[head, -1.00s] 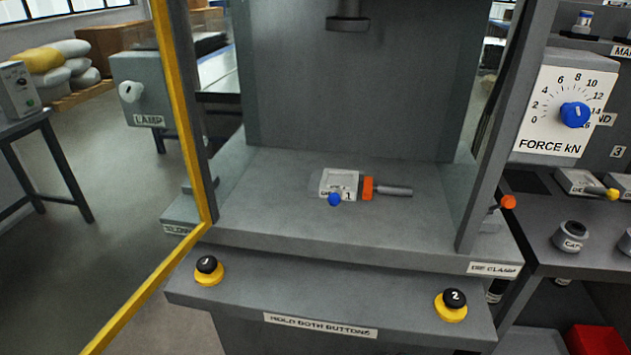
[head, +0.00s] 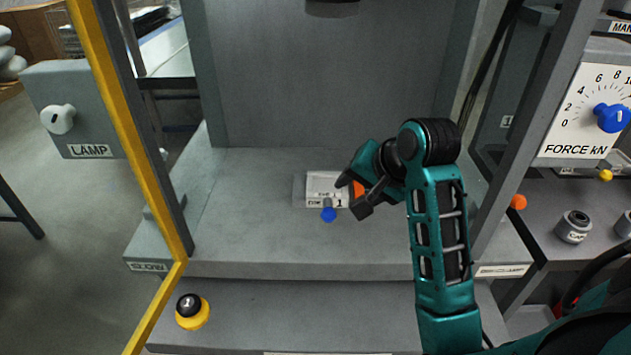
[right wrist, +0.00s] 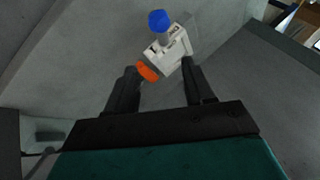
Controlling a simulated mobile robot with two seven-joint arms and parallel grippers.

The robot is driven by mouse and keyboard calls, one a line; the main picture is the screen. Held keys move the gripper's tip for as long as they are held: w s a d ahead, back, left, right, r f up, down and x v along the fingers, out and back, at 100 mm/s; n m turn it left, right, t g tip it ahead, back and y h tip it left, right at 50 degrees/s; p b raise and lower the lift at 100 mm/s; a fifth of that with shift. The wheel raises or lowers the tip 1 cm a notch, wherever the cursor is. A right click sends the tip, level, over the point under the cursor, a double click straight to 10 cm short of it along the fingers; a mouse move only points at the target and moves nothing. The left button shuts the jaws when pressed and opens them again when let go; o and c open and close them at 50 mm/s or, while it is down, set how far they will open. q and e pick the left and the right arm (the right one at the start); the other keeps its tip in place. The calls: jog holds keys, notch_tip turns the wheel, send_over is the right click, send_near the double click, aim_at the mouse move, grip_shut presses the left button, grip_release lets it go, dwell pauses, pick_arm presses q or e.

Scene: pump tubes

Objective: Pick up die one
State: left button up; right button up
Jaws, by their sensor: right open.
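Die one (head: 322,185) is a white block marked 1, with a blue knob at its front and an orange part on its right side. It sits on the grey press bed, inside the press frame. My right gripper (head: 352,196) is at the right end of the die in the head view and hides part of its orange piece and the rod there. In the right wrist view the die (right wrist: 168,50) lies just beyond the fingertips of my open right gripper (right wrist: 160,68), with its orange part near the left finger. My left gripper is not in view.
A yellow-edged guard frame (head: 130,130) stands open at the left, and a grey post rises at the right. A force dial (head: 590,110) is on the right panel. The bed left of the die is clear.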

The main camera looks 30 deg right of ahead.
aim_at(330, 202)
jog(key=x, duration=0.6)
jog(key=shift+f, duration=0.3)
jog(key=shift+w+a+x, duration=0.1)
jog(key=shift+a+x, duration=0.05)
jog(key=shift+x, duration=1.4)
jog(key=shift+w+a+x, duration=0.1)
jog(key=shift+w+x, duration=0.05)
jog(key=shift+x, duration=1.35)
jog(key=shift+r, duration=0.2)
jog(key=shift+c, duration=0.5)
grip_shut()
jog(key=shift+w+d+r, duration=0.1)
jog(key=shift+r, duration=0.1)
